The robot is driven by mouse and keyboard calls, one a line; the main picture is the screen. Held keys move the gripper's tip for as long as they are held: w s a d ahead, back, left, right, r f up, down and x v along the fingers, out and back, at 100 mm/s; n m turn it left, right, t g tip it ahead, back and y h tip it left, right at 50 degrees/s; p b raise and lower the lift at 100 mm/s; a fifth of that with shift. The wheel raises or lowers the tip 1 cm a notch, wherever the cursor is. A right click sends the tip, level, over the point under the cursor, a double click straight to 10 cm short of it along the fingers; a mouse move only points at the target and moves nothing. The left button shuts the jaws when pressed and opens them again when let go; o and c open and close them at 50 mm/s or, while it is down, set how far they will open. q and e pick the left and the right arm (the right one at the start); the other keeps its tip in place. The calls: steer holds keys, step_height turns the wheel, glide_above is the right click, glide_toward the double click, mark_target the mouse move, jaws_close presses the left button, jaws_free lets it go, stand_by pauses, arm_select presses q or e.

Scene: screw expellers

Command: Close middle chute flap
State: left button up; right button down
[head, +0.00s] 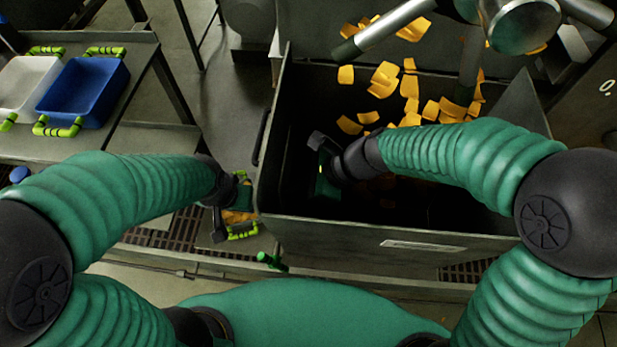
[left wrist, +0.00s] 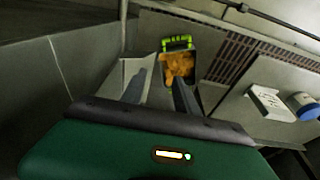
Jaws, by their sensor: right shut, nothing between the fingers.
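I cannot clearly make out the middle chute flap in either view. A pale grey angled plate (left wrist: 128,72) stands by the left finger in the left wrist view; I cannot tell if it is the flap. A green-gripped handle (head: 271,261) sticks out below the hopper's front left corner. My left gripper (head: 230,208) is left of the hopper, over a bin of orange pieces (left wrist: 179,66). Its two fingers stand apart with no object visibly held between them. My right gripper (head: 320,158) is shut and empty inside the dark hopper, near its left side.
The large metal hopper (head: 350,236) holds orange pieces (head: 385,80) towards its back. Metal pipes (head: 385,28) hang over it. A blue tub (head: 85,92) and a white tub (head: 25,82) sit on the left bench. A white box (left wrist: 270,105) lies right in the wrist view.

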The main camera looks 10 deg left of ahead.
steer(key=p+v, duration=0.4)
steer(key=v, duration=1.3)
steer(key=shift+f, duration=0.1)
